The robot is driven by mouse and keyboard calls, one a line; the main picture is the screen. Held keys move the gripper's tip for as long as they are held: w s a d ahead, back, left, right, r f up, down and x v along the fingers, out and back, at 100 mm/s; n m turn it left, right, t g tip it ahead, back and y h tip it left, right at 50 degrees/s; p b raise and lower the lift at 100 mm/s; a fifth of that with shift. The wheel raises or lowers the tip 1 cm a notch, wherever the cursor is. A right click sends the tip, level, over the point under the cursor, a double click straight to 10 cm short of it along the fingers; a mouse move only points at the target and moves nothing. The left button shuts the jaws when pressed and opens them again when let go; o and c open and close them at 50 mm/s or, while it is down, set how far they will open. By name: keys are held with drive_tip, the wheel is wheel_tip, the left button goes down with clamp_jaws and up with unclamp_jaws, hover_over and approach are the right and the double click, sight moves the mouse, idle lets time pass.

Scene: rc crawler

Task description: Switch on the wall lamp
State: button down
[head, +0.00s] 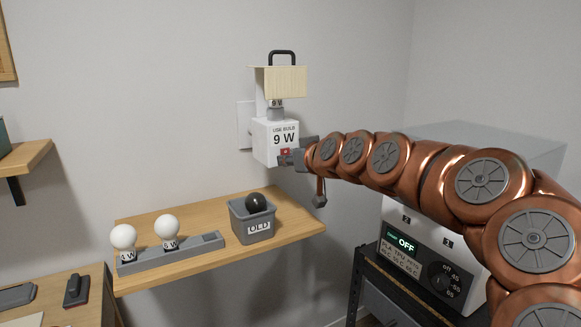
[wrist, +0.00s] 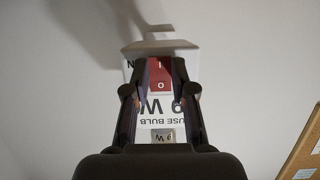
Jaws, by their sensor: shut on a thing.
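The wall lamp (head: 275,138) has a white box base printed "USE BULB 9 W", a cream shade (head: 280,81) and a dark handle on top. A bulb's labelled neck (head: 276,103) shows under the shade; no clear glow is seen. A red rocker switch (wrist: 160,76) marked I and O sits on the base's lower front. It also shows small in the head view (head: 285,152). My gripper (wrist: 160,70) is at the switch, its fingertips shut on its left and right sides. In the head view my gripper (head: 291,157) partly hides the base's lower right.
A wooden shelf (head: 190,262) below holds a grey tray (head: 190,250) with two white bulbs (head: 123,236) and a grey "OLD" bin (head: 252,228) with a dark bulb (head: 256,202). A white box with an "OFF" display (head: 400,244) stands at right, under my arm.

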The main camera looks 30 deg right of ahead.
drive_tip(key=shift+f+t+b, duration=0.35)
drive_tip(key=shift+t+b, duration=0.35)
drive_tip(key=shift+b, duration=1.15)
drive_tip(key=shift+r+t+b, duration=0.1)
drive_tip(key=shift+t+b, duration=0.2)
drive_tip(key=shift+b, duration=0.45)
drive_tip(key=shift+r, duration=0.1)
drive_tip(key=c, duration=1)
unclamp_jaws()
drive_tip(key=shift+o, duration=0.2)
drive_tip(key=s, duration=0.7)
drive_tip(key=shift+s+a+r, duration=0.2)
drive_tip(key=shift+a+r, duration=0.15)
drive_tip(key=shift+r, duration=0.1)
